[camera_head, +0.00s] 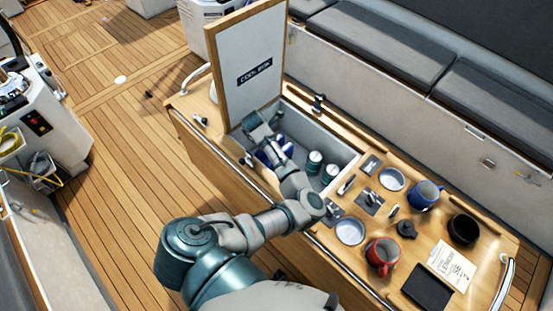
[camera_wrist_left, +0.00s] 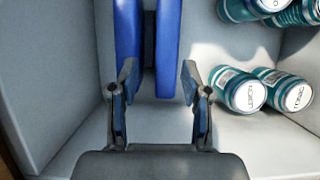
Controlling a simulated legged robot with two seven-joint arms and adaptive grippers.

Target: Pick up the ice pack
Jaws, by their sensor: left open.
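Blue ice packs stand at the left end inside the open cool box (camera_head: 340,157). In the left wrist view they show as two upright blue slabs side by side, one on the left (camera_wrist_left: 129,30) and one on the right (camera_wrist_left: 168,45), with a narrow dark gap between them. In the head view the ice packs (camera_head: 263,157) are partly hidden by my left gripper (camera_head: 264,138). My left gripper (camera_wrist_left: 159,78) is open above the slabs, its fingers apart with the right slab showing between them. I cannot tell whether it touches. My right gripper is not in view.
Several teal cans (camera_wrist_left: 244,92) lie or stand right of the ice packs. The raised lid (camera_head: 246,65) stands behind my gripper. The counter right of the box holds a blue mug (camera_head: 424,195), a red mug (camera_head: 381,256) and a black bowl (camera_head: 463,230).

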